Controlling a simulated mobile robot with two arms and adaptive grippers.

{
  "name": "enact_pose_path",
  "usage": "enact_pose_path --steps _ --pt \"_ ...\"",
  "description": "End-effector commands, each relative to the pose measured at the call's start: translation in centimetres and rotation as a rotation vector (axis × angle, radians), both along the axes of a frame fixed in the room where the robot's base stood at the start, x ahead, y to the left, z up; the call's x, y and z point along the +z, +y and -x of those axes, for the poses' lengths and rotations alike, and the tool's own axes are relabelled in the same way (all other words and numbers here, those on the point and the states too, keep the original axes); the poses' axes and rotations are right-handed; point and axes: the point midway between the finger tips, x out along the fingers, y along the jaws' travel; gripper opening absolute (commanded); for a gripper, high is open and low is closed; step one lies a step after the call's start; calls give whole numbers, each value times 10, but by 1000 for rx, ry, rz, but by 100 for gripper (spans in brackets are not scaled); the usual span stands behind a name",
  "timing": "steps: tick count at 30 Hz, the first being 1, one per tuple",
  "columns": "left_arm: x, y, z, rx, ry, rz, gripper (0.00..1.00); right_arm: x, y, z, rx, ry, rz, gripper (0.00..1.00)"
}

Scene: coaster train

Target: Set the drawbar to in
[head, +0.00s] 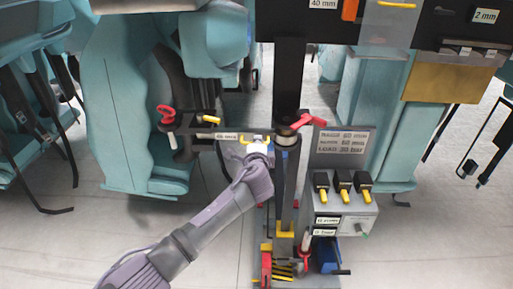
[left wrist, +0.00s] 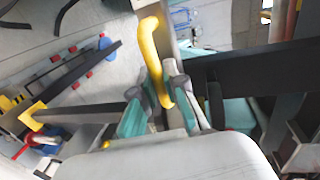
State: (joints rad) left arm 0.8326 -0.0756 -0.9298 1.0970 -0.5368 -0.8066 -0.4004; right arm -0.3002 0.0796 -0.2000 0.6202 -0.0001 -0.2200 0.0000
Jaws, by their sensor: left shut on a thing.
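My left gripper (head: 258,146) is at a yellow handle (head: 246,138) near the right end of a dark horizontal bar (head: 190,129), beside the dark upright post. The bar carries a small white label. In the left wrist view the yellow handle (left wrist: 150,45) is a bent grip, and its lower end lies between the fingers of my left gripper (left wrist: 165,98). The gripper is shut on it. I cannot tell for sure which part is the drawbar, or its position. My right gripper is not in view.
A dark upright post (head: 289,75) stands just right of the gripper, with a red lever (head: 308,122) on it. A control box (head: 345,212) with yellow-tipped black switches stands at the lower right. Teal seats (head: 130,100) are at the left. Grey floor (head: 60,235) is clear at lower left.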

Motion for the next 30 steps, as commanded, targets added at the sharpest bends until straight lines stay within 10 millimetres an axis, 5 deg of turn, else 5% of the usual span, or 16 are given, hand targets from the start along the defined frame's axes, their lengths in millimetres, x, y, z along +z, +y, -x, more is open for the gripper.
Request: enact_pose_path --steps 12,13,17,30 --pt "1 0 -1 6 0 2 0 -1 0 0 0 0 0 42" --pt "1 0 -1 6 0 2 14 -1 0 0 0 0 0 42" --pt "1 0 -1 5 -1 1 36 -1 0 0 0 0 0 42" --pt "2 1 6 3 -2 2 37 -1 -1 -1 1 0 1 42"
